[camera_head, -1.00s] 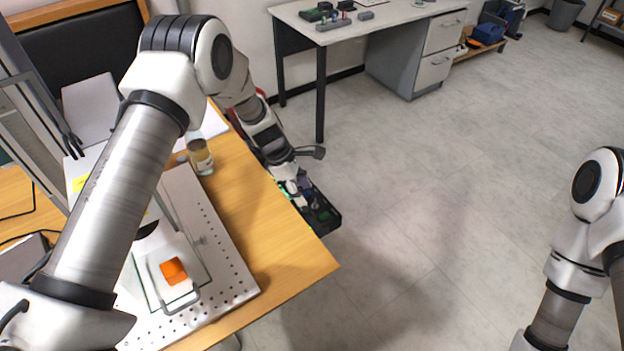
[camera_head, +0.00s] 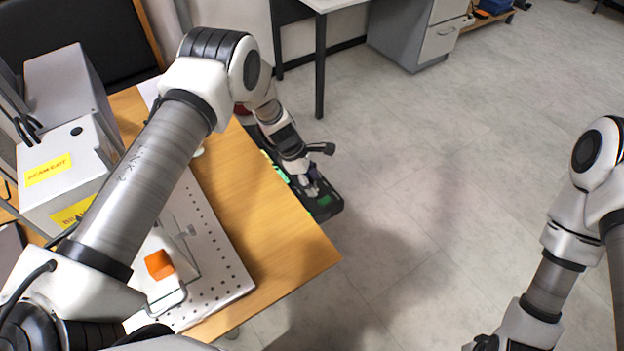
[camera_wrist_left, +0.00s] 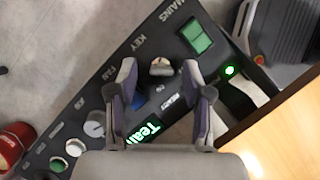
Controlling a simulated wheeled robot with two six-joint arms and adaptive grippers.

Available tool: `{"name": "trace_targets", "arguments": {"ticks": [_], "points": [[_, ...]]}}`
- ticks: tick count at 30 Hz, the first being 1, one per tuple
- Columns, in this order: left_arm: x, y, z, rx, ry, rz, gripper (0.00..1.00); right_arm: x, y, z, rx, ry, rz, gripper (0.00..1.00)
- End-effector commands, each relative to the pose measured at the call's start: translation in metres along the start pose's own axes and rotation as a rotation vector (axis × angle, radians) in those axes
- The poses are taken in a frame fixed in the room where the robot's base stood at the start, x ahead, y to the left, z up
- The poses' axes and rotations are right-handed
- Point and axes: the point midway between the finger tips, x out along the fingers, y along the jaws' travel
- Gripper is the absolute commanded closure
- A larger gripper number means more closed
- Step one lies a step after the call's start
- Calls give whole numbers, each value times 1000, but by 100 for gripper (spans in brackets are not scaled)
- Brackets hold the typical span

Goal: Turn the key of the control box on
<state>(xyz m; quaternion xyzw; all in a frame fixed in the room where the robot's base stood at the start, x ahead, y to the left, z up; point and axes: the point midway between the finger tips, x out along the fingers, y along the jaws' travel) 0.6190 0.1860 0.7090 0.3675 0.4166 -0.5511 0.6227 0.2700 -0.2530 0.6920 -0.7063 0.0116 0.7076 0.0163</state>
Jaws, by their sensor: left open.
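The dark control box (camera_wrist_left: 75,150) lies beside the wooden table in the head view (camera_head: 328,207). In the left wrist view its panel shows the labels MAINS, KEY and FAN, a lit green switch (camera_wrist_left: 197,36) and a small screen reading "Tea...". The key (camera_wrist_left: 161,66) is a small pale knob by the KEY label. My left gripper (camera_wrist_left: 160,78) is open, with its fingers on either side of the key. Whether they touch it cannot be told. It also shows over the box in the head view (camera_head: 307,188). My right gripper is out of view.
The wooden table (camera_head: 265,215) borders the box and carries a perforated plate (camera_head: 215,250), an orange block (camera_head: 159,264) and a white machine labelled BEAM EXIT (camera_head: 60,165). A red object (camera_wrist_left: 14,140) is near the box's end. The floor to the right is clear.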

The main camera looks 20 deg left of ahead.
Motion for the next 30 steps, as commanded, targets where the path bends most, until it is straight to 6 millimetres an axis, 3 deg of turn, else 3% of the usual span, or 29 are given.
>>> {"name": "trace_targets", "arguments": {"ticks": [4,8,9,20,30], "points": [[0,0,0,0,0,0,50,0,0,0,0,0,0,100],[0,0,0,0,0,0,96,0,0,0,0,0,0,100],[0,0,0,0,0,0,100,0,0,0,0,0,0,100],[1,0,0,18,-1,-8,100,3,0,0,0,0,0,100],[4,2,-2,171,0,-71,100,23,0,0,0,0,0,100]]}}
